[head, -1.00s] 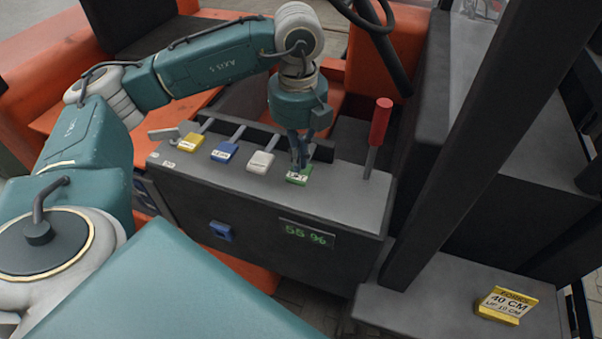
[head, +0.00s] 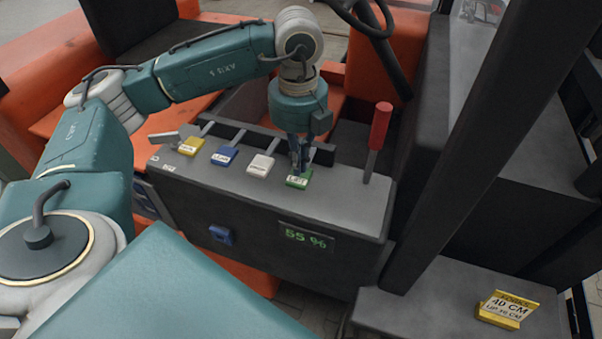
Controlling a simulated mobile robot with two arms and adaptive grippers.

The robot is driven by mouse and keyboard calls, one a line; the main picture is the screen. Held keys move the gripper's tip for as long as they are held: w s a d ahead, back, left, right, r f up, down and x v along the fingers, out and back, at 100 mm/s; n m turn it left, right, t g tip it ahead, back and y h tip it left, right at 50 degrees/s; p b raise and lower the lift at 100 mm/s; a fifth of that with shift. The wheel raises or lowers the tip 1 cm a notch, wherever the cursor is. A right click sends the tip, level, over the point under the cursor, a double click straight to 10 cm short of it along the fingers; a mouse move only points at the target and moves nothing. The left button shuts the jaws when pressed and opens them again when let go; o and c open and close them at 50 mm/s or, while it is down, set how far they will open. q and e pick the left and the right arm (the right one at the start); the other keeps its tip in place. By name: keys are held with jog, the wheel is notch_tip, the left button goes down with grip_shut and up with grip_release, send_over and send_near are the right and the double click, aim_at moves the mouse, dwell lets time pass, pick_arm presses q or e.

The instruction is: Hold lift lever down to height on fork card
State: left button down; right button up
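The green lift lever (head: 299,181) is the rightmost of the row of coloured levers on the grey console. My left gripper (head: 299,168) points down right at it, its fingertips at the green knob. The fingers look close together, but whether they are shut or grip the knob cannot be made out. My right gripper is not in view.
White (head: 260,166), blue (head: 225,156) and yellow (head: 191,146) levers stand left of the green one. A red-handled lever (head: 380,127) rises to the right. The console display (head: 306,237) reads 55 %. A dark mast post (head: 463,150) stands at the right.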

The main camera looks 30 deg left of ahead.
pick_arm(q)
jog(key=shift+f, duration=0.1)
jog(key=shift+f+b, duration=1.85)
jog(key=shift+f, duration=0.15)
jog(key=shift+r, duration=0.15)
dwell(1.6)
notch_tip(320, 180, up, 7)
jog(key=p, duration=0.5)
dwell(0.3)
